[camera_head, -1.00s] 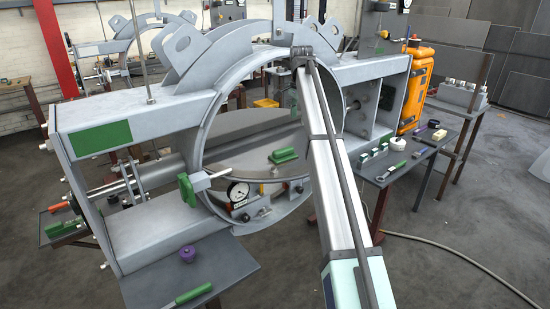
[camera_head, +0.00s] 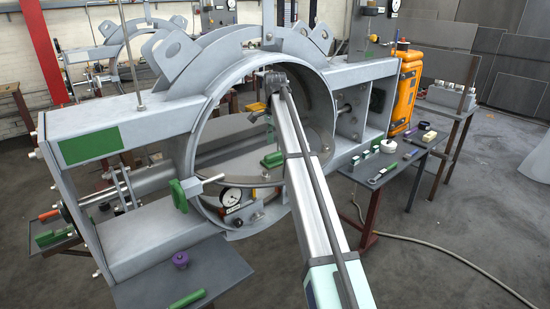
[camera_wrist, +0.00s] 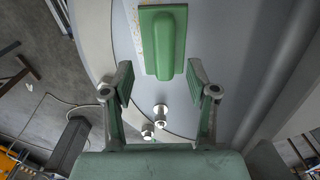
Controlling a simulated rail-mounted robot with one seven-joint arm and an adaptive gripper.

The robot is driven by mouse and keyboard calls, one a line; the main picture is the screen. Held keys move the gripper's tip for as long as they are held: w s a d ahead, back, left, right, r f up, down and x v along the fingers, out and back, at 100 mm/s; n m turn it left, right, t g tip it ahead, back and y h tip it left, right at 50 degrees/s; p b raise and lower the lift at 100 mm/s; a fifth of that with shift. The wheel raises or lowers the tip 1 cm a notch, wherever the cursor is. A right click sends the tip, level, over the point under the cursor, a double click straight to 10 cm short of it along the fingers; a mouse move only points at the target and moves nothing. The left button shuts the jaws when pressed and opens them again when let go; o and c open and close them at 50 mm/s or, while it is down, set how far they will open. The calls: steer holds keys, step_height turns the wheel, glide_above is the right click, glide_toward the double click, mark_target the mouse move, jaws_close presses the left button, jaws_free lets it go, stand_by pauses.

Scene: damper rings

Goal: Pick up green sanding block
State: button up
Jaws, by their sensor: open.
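The green sanding block (camera_head: 272,159) lies on the pale surface inside the lower part of the large grey ring. In the wrist view the sanding block (camera_wrist: 165,42) is a flat green base with a raised grip along it, lying just beyond the fingertips. My gripper (camera_wrist: 160,80) is open and empty, its two fingers spread wider than the block's raised grip. In the head view my gripper (camera_head: 264,114) is small and partly dark, inside the ring opening above the block. It appears apart from the block.
The grey ring (camera_head: 190,130) surrounds my arm's end. A dial gauge (camera_head: 230,197) and a green clamp-like piece (camera_head: 186,190) sit low at the ring. Two bolt-like metal fittings (camera_wrist: 160,112) lie near the fingers. A side table (camera_head: 385,168) holds small items.

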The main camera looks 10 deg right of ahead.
mark_target(275, 153)
steer(key=shift+w+f+p, duration=0.15)
steer(key=shift+f+p, duration=0.5)
steer(key=shift+f, duration=0.85)
steer(key=shift+w+f+p, duration=0.15)
steer(key=shift+f+p, duration=0.45)
steer(key=shift+f, duration=0.85)
jaws_close()
